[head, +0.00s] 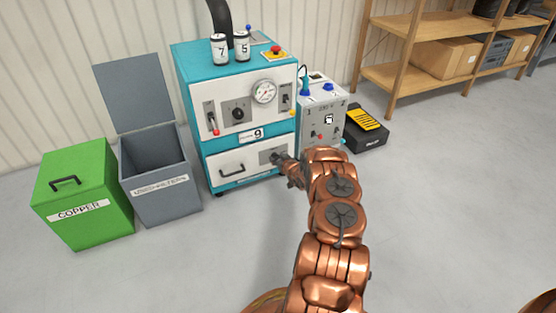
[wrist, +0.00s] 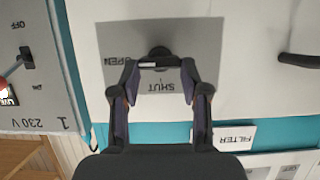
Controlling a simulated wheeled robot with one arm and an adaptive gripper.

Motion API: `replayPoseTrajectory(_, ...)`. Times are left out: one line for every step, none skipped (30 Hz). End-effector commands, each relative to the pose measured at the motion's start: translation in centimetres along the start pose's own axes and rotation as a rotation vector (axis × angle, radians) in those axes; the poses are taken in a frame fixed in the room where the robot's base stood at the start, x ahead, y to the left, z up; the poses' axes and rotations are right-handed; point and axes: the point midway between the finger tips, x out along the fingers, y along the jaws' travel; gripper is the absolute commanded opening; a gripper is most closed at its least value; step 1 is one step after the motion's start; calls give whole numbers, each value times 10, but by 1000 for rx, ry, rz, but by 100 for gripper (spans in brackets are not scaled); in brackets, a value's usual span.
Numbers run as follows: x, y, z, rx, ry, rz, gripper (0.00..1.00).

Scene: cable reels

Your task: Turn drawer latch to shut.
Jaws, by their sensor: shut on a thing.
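The teal and white machine has a white lower drawer (head: 243,170) with a black handle (head: 232,171), which also shows in the wrist view (wrist: 298,60). The drawer front looks flush with the machine. In the wrist view the grey latch plate (wrist: 190,35) appears upside down, with OPEN at its left and SHUT below the middle. The dark latch (wrist: 159,51) sits at the plate's middle. My gripper (wrist: 158,67) is shut on the latch, its fingertips at either side. In the head view my gripper (head: 279,158) is at the drawer's right end; the latch is hidden there.
A grey box marked 230 V (head: 322,115) stands close to the right of the machine. A grey open-lidded bin (head: 160,185) and a green COPPER bin (head: 85,190) stand left. A black and yellow case (head: 366,128) lies farther right. The floor in front is clear.

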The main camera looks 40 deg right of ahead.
Motion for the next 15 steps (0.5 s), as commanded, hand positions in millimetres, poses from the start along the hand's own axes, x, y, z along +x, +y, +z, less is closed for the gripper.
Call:
replayPoseTrajectory(0, 0, 0, 0, 0, 0, 21)
replayPoseTrajectory(0, 0, 0, 0, 0, 0, 18)
replayPoseTrajectory(0, 0, 0, 0, 0, 0, 14)
replayPoseTrajectory(0, 0, 0, 0, 0, 0, 11)
replayPoseTrajectory(0, 0, 0, 0, 0, 0, 10)
replayPoseTrajectory(0, 0, 0, 0, 0, 0, 10)
replayPoseTrajectory(0, 0, 0, -1, 0, 0, 10)
replayPoseTrajectory(0, 0, 0, -2, 0, 1, 10)
replayPoseTrajectory(0, 0, 0, -4, 0, 2, 10)
replayPoseTrajectory(0, 0, 0, -7, 0, 3, 10)
replayPoseTrajectory(0, 0, 0, -10, 0, 5, 10)
replayPoseTrajectory(0, -1, 0, -18, 0, 8, 10)
replayPoseTrajectory(0, -1, 0, -24, -1, 10, 10)
replayPoseTrajectory(0, -2, 0, -32, -1, 13, 10)
replayPoseTrajectory(0, -2, -1, -45, -1, 17, 10)
